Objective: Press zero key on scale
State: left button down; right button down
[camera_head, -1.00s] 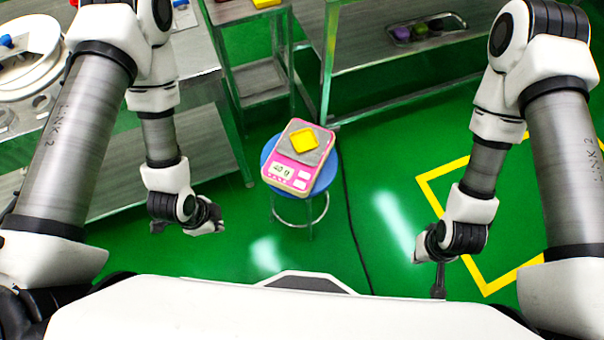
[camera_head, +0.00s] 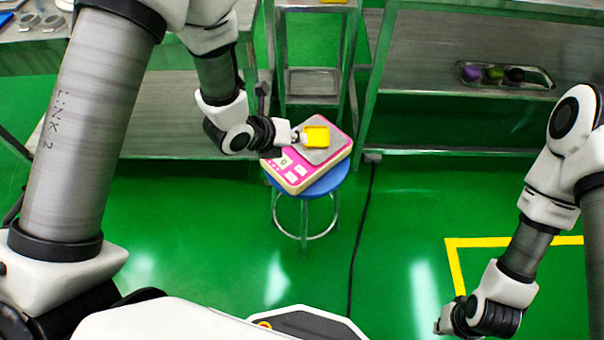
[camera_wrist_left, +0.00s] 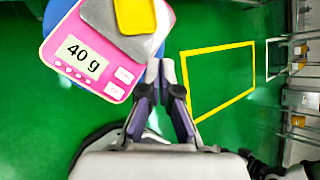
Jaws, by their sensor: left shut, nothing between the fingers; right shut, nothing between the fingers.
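The pink scale (camera_head: 297,174) sits on a blue stool, with a grey plate (camera_head: 335,150) and a yellow dish (camera_head: 316,137) on it. In the left wrist view the scale (camera_wrist_left: 57,42) shows "40 g" on its display (camera_wrist_left: 82,57). Two white keys (camera_wrist_left: 118,83) lie beside the display, with several small buttons below; their labels are too small to read. My left gripper (camera_head: 288,138) is over the scale's left side in the head view. In the wrist view its shut, empty fingers (camera_wrist_left: 160,72) are beside the scale's corner. My right gripper (camera_head: 446,322) is shut, low at right, away from the scale.
The round blue stool (camera_head: 322,186) stands on open green floor. Metal tables (camera_head: 450,110) and a small shelf stand behind it. A black cable (camera_head: 360,230) runs along the floor right of the stool.

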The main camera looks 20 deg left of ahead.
aim_at(301, 170)
pick_arm(q)
notch_tip(301, 170, down, 9)
jog(key=b, duration=0.6)
jog(key=shift+r, duration=0.1)
dwell(1.2)
jog(key=shift+f+b, duration=0.4)
jog(key=shift+b, duration=0.25)
